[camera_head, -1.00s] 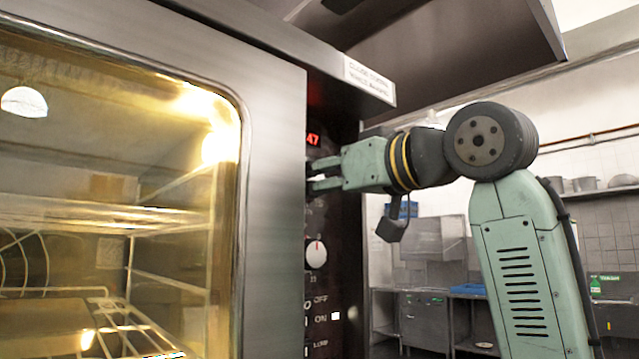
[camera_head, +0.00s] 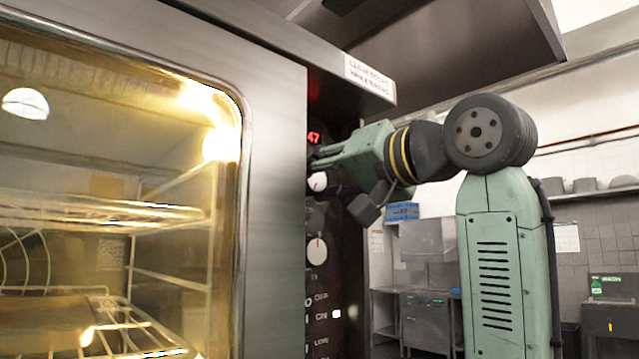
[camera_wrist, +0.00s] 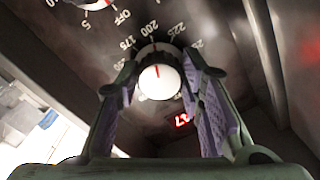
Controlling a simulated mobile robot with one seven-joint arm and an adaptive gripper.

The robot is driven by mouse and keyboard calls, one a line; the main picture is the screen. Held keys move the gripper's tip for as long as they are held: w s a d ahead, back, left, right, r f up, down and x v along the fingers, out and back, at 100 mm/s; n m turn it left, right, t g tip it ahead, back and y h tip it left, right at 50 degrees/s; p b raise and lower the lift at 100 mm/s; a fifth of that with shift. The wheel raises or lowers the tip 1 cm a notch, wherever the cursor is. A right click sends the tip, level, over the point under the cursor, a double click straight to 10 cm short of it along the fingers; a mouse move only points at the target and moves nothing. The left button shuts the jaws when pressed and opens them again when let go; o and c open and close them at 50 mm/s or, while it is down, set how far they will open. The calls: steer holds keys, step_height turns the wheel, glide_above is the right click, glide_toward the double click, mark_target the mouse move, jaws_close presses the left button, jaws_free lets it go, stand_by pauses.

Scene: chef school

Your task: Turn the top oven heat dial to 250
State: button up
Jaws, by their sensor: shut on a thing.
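The top heat dial (camera_wrist: 160,82) is a round white knob with a red mark on a dark collar. It also shows in the head view (camera_head: 318,182), partly behind my gripper. In the wrist view, 175, 200, 225 and a partly hidden number that looks like 250 are printed round it. The red mark points up, close to the 200. My gripper (camera_wrist: 160,74) has one finger on each side of the dial and is shut on it. In the head view my gripper (camera_head: 320,166) reaches the panel from the right, its fingertips partly hidden.
The oven's glass door (camera_head: 120,200) is at the left, its metal frame beside the control panel. A red display (camera_head: 314,137) is above the dial. A second white dial (camera_head: 317,251) is below, with switches under it. A hood (camera_head: 460,50) overhangs. The room at right is open.

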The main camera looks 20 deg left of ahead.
steer(key=m+b, duration=0.1)
steer(key=m, duration=0.6)
steer(key=shift+s+r+b, duration=0.1)
steer(key=shift+b, duration=0.25)
steer(key=m+b, duration=0.1)
steer(key=m, duration=0.5)
steer(key=shift+r, duration=0.1)
steer(key=shift+m+b, duration=0.3)
steer(key=o, duration=1.2)
steer(key=shift+c, duration=0.2)
steer(key=v, duration=1.2)
